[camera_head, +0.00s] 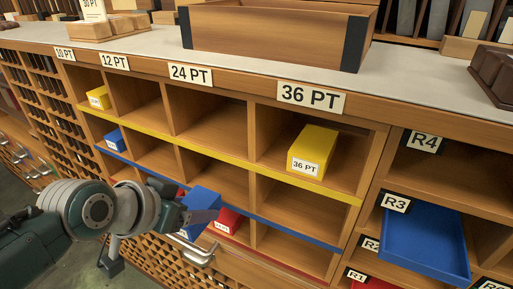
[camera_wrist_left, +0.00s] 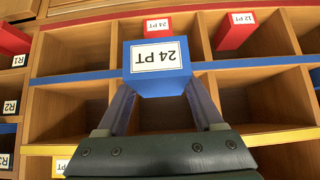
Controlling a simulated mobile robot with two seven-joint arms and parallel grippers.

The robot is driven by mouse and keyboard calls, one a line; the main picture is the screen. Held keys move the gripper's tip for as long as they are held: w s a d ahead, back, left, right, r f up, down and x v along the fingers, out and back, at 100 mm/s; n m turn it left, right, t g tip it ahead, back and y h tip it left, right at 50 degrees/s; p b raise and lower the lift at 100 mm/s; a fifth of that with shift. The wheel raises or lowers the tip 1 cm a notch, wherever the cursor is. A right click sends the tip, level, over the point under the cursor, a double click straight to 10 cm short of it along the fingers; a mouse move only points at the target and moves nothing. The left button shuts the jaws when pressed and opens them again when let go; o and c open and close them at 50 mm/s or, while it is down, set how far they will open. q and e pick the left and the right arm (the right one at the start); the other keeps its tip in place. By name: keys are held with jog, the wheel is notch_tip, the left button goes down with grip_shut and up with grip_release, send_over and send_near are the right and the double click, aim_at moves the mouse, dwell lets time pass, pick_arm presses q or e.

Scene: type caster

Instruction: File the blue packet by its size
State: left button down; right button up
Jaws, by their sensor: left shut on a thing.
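My left gripper (camera_head: 196,217) is shut on the blue packet (camera_head: 204,201). In the left wrist view the packet (camera_wrist_left: 157,75) carries an upside-down 24 PT label, and the fingers (camera_wrist_left: 160,105) clasp its sides. It is held in front of the rack, around the 24 PT column near the blue strip (camera_wrist_left: 70,78); how far it is from the shelf is hard to tell. The 24 PT sign (camera_head: 191,75) is on the top edge. The blue-strip compartment (camera_head: 205,176) of that column looks empty. My right gripper is not in view.
A red packet (camera_head: 228,222) is in the bottom row under 24 PT. Upright dividers and coloured front strips edge the compartments. A blue tray (camera_head: 424,240) sticks out at R3.

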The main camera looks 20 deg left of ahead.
aim_at(202, 196)
pick_arm(q)
jog(key=shift+w+r+p, duration=0.1)
jog(key=shift+r+p, duration=0.05)
jog(key=shift+p, duration=0.2)
dwell(0.6)
jog(key=shift+w+d+b, duration=0.1)
jog(key=shift+w+b, duration=0.55)
jog(key=shift+w, duration=0.75)
jog(key=shift+w+d+b, duration=0.1)
jog(key=shift+w+b, duration=0.75)
jog(key=shift+w, duration=0.6)
jog(key=shift+w+d+b, duration=0.15)
jog(key=shift+w+b, duration=1.15)
jog(key=shift+w, duration=0.4)
jog(key=shift+c, duration=0.2)
grip_release()
jog(key=shift+o, duration=0.2)
jog(key=shift+s+f, duration=0.15)
jog(key=shift+f, duration=0.05)
jog(key=shift+s+r+p, duration=0.15)
jog(key=shift+r+p, duration=0.25)
jog(key=p+v, duration=0.3)
jog(key=v, duration=0.4)
jog(key=shift+s+r, duration=0.75)
jog(key=shift+s, duration=0.1)
